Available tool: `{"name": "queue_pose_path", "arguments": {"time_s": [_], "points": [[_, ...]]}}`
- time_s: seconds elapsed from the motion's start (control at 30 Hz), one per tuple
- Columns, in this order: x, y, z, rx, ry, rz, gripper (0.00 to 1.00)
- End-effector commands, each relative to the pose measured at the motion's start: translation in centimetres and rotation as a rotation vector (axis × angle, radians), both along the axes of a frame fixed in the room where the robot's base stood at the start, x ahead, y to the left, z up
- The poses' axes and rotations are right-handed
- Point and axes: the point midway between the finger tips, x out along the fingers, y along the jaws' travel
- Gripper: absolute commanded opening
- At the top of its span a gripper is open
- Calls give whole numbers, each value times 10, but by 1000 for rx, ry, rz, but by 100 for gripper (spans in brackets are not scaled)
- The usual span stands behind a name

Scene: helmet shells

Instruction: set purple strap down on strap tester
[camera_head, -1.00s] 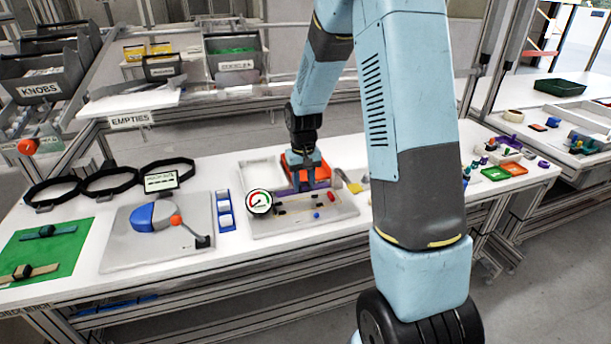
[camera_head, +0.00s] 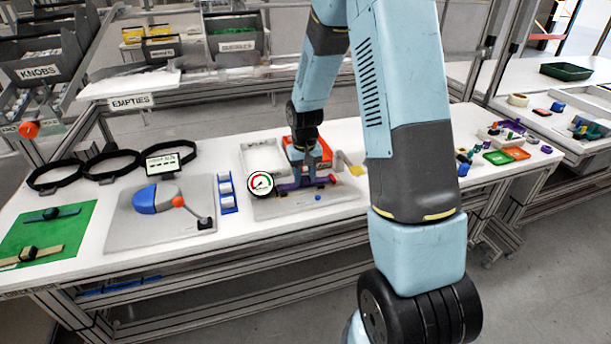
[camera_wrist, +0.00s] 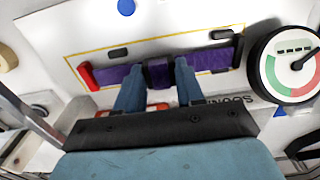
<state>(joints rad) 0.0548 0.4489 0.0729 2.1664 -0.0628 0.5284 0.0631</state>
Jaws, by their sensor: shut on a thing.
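The purple strap (camera_wrist: 211,60) lies lengthwise across the wrist view, with a darker purple buckle at its middle. My gripper (camera_wrist: 158,78) is shut on the strap at that middle part. The strap tester (camera_head: 290,208) is a pale plate with a round dial gauge (camera_head: 261,184); the gauge also shows in the wrist view (camera_wrist: 290,62). The strap is over the yellow-outlined area of the plate, between a red clamp lever (camera_wrist: 87,76) and a dark fitting by the gauge. I cannot tell whether the strap touches the plate. The head view shows my gripper (camera_head: 308,178) over the tester.
A blue rack (camera_head: 227,194) and a plate with a blue helmet shell (camera_head: 154,197) stand left of the tester. A white tray (camera_head: 247,160) and an orange tray (camera_head: 291,146) sit behind it. Black rings (camera_head: 110,174) and a green mat (camera_head: 75,226) are further left.

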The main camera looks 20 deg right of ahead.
Motion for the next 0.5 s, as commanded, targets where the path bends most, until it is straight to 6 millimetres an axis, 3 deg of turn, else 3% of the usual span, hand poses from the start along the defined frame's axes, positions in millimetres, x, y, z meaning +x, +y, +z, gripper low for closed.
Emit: {"name": "queue_pose_path", "arguments": {"time_s": [0.5], "points": [[0,-1,-7,0,1,-1,8]]}}
